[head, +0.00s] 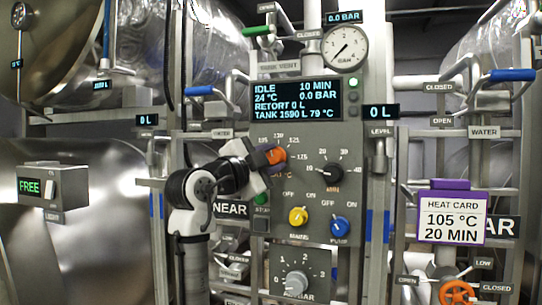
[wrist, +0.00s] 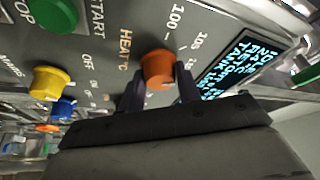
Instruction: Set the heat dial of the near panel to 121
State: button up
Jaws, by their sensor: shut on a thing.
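The near panel (head: 318,215) is a grey upright plate. Its orange heat dial (head: 275,156) sits at the upper left, with a numbered scale around it. The wrist view shows the orange dial (wrist: 157,66) close up, with "HEAT °C", 100 and 105 beside it. My gripper (head: 265,160) reaches in from the left, its two fingers (wrist: 159,88) closed on either side of the dial. The dial's pointer and part of its scale are hidden, so I cannot read its setting. The display (head: 296,99) reads IDLE, 10 MIN, 24 °C, 0.0 BAR.
A black dial (head: 330,173), a yellow knob (head: 298,216), a blue knob (head: 340,227) and a grey dial (head: 295,283) share the panel area. A green button (wrist: 53,14) is close by. A heat card (head: 452,213) reads 105 °C, 20 MIN. Pipes and valve handles surround the panel.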

jog(key=m+g+p, duration=0.1)
jog(key=m, duration=0.2)
jog(key=m+g+p, duration=0.1)
jog(key=m+p, duration=0.1)
jog(key=m, duration=0.1)
jog(key=shift+r+m+g+y, duration=0.2)
jog(key=shift+m+g+y, duration=0.1)
jog(key=shift+y, duration=0.1)
jog(key=m+g+y+p, duration=0.1)
jog(key=m+p, duration=0.1)
jog(key=m, duration=0.2)
jog(key=shift+y+p, duration=0.4)
jog(key=shift+f+m, duration=0.1)
jog(key=shift+m, duration=0.2)
jog(key=o, duration=1)
jog(key=shift+c, duration=0.2)
jog(key=b+v, duration=0.4)
jog(key=v, duration=1)
